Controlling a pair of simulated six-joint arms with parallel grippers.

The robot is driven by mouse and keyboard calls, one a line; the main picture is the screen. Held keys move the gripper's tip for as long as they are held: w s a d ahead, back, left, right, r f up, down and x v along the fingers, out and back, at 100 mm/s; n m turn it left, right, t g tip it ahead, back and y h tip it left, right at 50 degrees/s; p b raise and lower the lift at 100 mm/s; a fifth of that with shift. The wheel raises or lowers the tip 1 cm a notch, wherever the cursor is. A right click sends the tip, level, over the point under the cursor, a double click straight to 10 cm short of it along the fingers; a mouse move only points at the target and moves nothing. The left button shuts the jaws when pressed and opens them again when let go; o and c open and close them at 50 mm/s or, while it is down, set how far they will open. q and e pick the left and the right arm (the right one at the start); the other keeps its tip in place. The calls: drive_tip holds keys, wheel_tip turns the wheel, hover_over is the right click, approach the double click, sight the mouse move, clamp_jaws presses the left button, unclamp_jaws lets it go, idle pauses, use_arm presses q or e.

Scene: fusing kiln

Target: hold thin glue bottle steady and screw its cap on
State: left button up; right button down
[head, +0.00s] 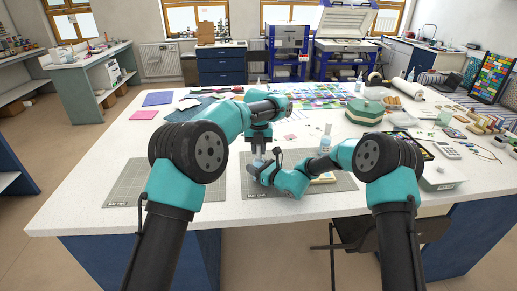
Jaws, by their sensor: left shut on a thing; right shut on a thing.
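The thin glue bottle (258,157) stands upright over the grey cutting mat near the front middle of the table. Only a small pale part of it shows between my two grippers. My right gripper (262,172) comes in low from the right and is shut around the bottle's lower part. My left gripper (259,147) points straight down from above, shut at the bottle's top. The cap is hidden in its jaws, so I cannot see how it sits on the neck.
A pale blue bottle (325,140) stands just right of the grippers. A cutting mat (133,186) lies bare at left. A green-lidded box (365,111) and a calculator (447,150) are at right. A small light block (322,178) lies near my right wrist.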

use_arm(q)
drive_tip(key=m, duration=0.4)
drive_tip(key=shift+m, duration=0.4)
drive_tip(key=o, duration=0.9)
drive_tip(key=shift+c, duration=0.3)
